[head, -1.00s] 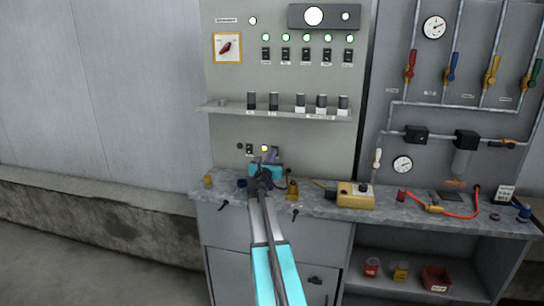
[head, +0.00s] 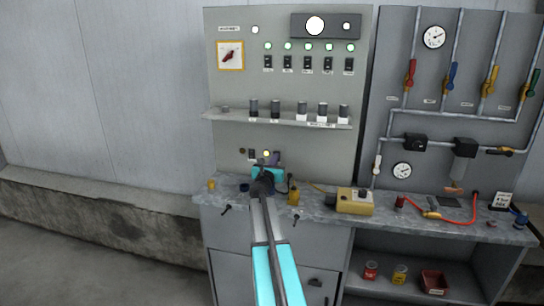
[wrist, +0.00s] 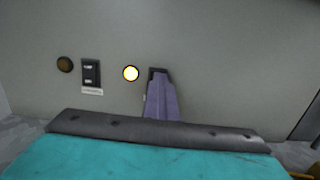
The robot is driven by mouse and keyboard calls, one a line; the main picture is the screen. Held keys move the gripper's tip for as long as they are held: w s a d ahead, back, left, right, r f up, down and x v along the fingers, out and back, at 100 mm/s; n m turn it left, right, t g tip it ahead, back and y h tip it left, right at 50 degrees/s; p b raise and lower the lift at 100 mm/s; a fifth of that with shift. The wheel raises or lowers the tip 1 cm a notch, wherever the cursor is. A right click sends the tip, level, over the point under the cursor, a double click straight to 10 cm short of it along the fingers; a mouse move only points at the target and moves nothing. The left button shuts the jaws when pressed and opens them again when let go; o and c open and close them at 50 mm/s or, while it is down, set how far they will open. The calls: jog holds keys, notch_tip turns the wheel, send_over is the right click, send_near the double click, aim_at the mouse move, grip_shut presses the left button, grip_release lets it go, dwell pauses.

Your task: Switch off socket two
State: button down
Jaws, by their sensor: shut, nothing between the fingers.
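The low part of the grey panel holds a dark amber lamp (wrist: 65,64), a black rocker switch (wrist: 91,73) with a label too small to read, and a lit yellow lamp (wrist: 131,73). To the right of the lit lamp, a second black switch (wrist: 152,73) is mostly hidden behind my gripper's purple fingers. My gripper (wrist: 161,77) is shut and empty, with its tips in front of this switch. I cannot tell whether they touch it or which way it is set. In the head view the lit lamp (head: 266,153) is beside my gripper (head: 276,157).
Above are a shelf (head: 230,115) with dark and white cylinders, a row of switches under green lamps, and a red rotary switch (head: 230,56). The bench (head: 320,208) carries a yellow box (head: 354,202) and a red hose (head: 460,222). Pipes and valves fill the right panel.

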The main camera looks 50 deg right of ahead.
jog(key=shift+w+r, duration=0.2)
jog(key=shift+s, duration=0.1)
jog(key=r+b+v, duration=0.2)
jog(key=r+v, duration=0.1)
jog(key=v, duration=1)
jog(key=shift+s+a, duration=0.25)
jog(key=shift+a, duration=0.2)
jog(key=shift+f, duration=0.1)
dwell(0.4)
